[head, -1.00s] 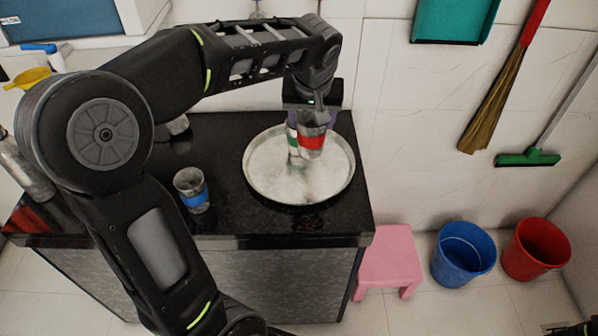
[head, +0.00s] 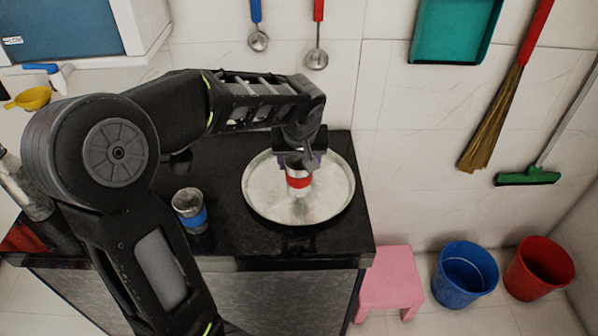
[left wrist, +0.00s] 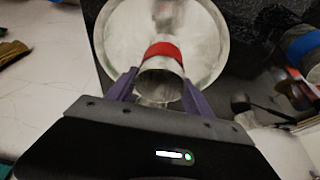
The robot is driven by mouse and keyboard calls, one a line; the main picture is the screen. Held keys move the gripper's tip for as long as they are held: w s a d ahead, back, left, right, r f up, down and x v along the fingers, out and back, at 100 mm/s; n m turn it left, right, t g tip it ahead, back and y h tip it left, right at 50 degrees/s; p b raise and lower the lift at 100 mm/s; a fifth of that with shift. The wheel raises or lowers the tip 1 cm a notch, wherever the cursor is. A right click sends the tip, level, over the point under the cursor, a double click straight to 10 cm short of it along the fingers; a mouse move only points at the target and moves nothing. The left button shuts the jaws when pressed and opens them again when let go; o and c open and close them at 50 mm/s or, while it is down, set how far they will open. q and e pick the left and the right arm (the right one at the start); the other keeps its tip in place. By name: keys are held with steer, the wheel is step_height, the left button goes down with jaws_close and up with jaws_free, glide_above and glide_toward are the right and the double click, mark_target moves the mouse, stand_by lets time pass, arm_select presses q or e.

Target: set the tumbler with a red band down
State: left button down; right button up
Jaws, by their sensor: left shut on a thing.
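The tumbler with a red band (head: 298,181) is a metal cup held upright or nearly so over the round metal tray (head: 258,205) on the black counter. My left gripper (head: 299,164) is shut on it near its upper part. In the left wrist view the tumbler (left wrist: 161,70) sits between the two purple fingers (left wrist: 160,84), its open mouth towards the camera. I cannot tell whether its base touches the tray. My right gripper is not in view.
A tumbler with a blue band (head: 190,210) stands on the counter left of the tray. The tray's right and front parts look clear. A pink stool (head: 390,280), a blue bucket (head: 464,275) and a red bucket (head: 539,268) are on the floor at right.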

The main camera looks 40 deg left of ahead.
arm_select(q)
steer(key=shift+f, duration=1.85)
steer(key=shift+f, duration=0.2)
steer(key=shift+c, duration=2)
jaws_free()
steer(key=shift+r, duration=0.1)
steer(key=shift+r, duration=0.2)
steer(key=v, duration=1.2)
